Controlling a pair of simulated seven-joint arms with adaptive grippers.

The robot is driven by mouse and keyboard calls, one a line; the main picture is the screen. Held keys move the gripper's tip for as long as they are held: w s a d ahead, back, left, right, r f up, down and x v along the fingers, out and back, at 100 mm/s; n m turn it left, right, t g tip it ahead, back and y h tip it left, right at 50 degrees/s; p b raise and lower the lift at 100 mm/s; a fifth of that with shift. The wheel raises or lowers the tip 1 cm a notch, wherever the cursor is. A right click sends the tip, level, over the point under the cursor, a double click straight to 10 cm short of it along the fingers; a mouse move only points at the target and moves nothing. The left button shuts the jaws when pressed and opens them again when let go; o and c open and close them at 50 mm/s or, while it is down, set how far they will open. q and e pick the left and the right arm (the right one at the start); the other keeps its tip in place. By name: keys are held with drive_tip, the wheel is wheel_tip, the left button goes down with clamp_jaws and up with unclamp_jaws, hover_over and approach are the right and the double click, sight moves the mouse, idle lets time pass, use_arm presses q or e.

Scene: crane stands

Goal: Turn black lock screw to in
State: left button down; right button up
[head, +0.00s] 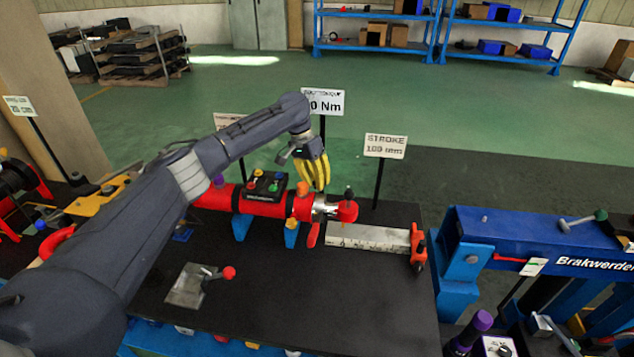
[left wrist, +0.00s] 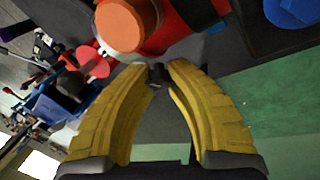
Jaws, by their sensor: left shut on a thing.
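My left gripper (head: 319,184) reaches down from above onto the red cylinder (head: 252,204), near its right end and just right of an orange cap (head: 303,188). In the left wrist view its yellow fingertips (left wrist: 158,68) close in on a small dark piece, which looks like the black lock screw (left wrist: 157,74). The gripper is shut on it. Most of the screw is hidden by the fingertips, so whether it is in or out cannot be told. The orange cap stands close beside the fingertips in the left wrist view (left wrist: 125,22). My right gripper is not in view.
A red end piece (head: 347,211) with a dark knob sits right of the fingers. A metal scale bar (head: 368,237) extends further right. Sign posts, including the STROKE sign (head: 385,146), stand behind. The dark tabletop (head: 340,300) in front is mostly clear.

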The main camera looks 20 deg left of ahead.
use_arm(q)
drive_tip(key=shift+w+r, duration=0.1)
drive_tip(key=shift+r, duration=0.05)
drive_tip(key=c, duration=1.2)
unclamp_jaws()
drive_tip(key=v, duration=1.1)
drive_tip(key=shift+r, duration=0.4)
drive_tip(key=shift+a, duration=0.2)
